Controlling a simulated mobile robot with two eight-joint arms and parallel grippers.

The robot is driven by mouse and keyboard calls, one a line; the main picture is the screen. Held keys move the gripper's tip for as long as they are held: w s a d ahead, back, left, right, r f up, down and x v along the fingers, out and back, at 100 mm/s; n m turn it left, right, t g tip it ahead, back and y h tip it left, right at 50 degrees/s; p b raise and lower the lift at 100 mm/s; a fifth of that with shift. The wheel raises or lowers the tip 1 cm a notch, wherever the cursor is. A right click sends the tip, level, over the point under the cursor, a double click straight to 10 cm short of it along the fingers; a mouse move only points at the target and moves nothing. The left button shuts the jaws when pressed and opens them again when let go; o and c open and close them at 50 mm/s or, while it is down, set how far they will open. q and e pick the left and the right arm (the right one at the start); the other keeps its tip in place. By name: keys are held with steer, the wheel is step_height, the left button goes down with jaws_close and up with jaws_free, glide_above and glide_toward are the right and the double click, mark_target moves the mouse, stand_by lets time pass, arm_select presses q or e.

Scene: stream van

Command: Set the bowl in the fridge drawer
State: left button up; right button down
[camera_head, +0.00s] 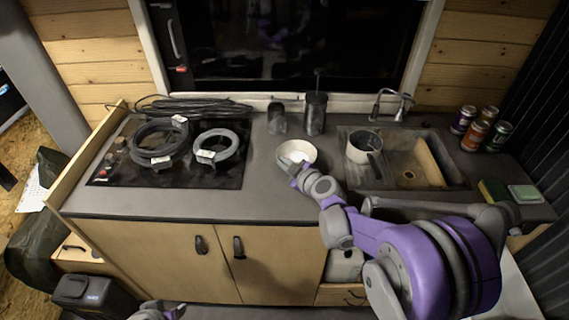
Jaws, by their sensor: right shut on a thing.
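A white bowl (297,149) stands on the grey counter, between the hob and the sink. My right gripper (291,166) is at the bowl's near side and is shut on its rim; the fingertips are small and partly hidden by the wrist. My left arm shows only as a small purple and grey part at the bottom edge, and I cannot make out its jaws. A dark box with a lid (92,296) stands on the floor at the lower left; I cannot tell whether it is the fridge. No open fridge drawer is clearly seen.
Coiled cables (158,143) lie on the hob (115,165). Dark canisters (315,113) stand behind the bowl. The sink (452,168) holds a pot (361,146) at its left. Several cans (472,135) and a sponge (492,190) are at right. The counter's front left is clear.

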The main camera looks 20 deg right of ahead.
steer(key=shift+f, duration=0.15)
steer(key=c, duration=1)
jaws_free()
